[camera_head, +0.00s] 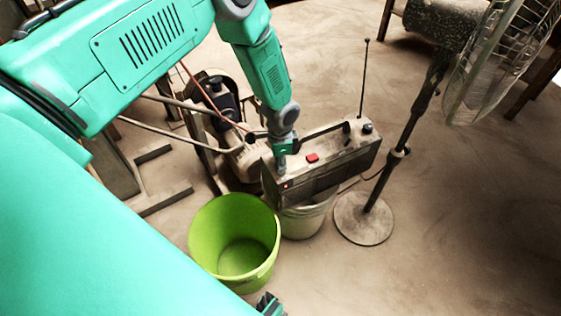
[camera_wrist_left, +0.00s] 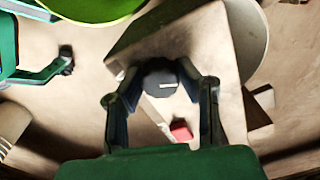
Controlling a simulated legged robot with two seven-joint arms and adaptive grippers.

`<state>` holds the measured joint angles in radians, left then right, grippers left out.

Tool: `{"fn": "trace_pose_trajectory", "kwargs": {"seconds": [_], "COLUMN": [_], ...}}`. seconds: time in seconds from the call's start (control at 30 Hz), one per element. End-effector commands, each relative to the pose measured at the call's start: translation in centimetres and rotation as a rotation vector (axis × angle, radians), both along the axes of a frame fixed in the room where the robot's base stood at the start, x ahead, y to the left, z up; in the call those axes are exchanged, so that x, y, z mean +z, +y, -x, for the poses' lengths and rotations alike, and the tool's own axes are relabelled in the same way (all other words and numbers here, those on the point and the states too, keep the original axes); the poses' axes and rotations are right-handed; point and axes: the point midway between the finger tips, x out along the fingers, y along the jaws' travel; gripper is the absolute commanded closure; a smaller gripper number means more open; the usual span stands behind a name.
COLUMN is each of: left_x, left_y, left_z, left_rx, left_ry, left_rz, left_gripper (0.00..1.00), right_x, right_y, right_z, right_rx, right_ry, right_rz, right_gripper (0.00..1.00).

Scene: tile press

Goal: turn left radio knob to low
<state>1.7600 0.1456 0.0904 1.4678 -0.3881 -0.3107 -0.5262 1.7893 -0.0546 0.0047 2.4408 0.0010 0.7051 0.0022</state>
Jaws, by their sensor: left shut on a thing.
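The dusty old radio (camera_head: 335,164) rests on a grey bucket in the head view. Its top carries a red button (camera_head: 312,157), a handle and a dark knob (camera_head: 367,127) at the far right end. My left gripper (camera_head: 283,150) reaches down onto the left end of the top. In the left wrist view the left radio knob (camera_wrist_left: 160,78) is dark and round with a pale mark, and the fingers of my left gripper are shut on its sides. The gripper hides this knob in the head view. My right gripper (camera_head: 269,304) is only partly visible at the bottom edge.
A lime green bucket (camera_head: 203,235) stands left of the grey bucket (camera_head: 305,222). A standing fan (camera_head: 378,190) is close on the right, and the radio's antenna (camera_head: 363,80) sticks up. Dusty machinery (camera_head: 245,160) stands behind. The floor at lower right is clear.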

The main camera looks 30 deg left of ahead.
Motion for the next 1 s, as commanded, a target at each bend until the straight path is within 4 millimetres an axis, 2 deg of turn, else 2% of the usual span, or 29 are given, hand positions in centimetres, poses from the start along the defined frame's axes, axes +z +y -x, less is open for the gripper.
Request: {"fn": "trace_pose_trajectory", "kwargs": {"seconds": [0.2, 0.5, 1.0], "left_x": [0.06, 0.05, 0.03], "left_y": [-0.03, -0.04, -0.03], "left_z": [-0.18, -0.20, -0.18], "left_rx": [0.173, 0.332, 0.393], "left_ry": [-0.005, -0.005, -0.005], "left_rz": [0.000, 0.001, 0.002], "left_gripper": [0.99, 0.99, 0.99], "right_x": [0.28, 0.44, 0.49], "right_y": [0.00, 0.00, 0.00], "right_z": [0.00, 0.00, -0.01], "right_rx": [0.000, 0.000, 0.000], "right_ry": [0.000, 0.000, 0.000], "right_rz": [0.000, 0.000, 0.000], "right_gripper": [0.60, 0.60, 0.60]}}
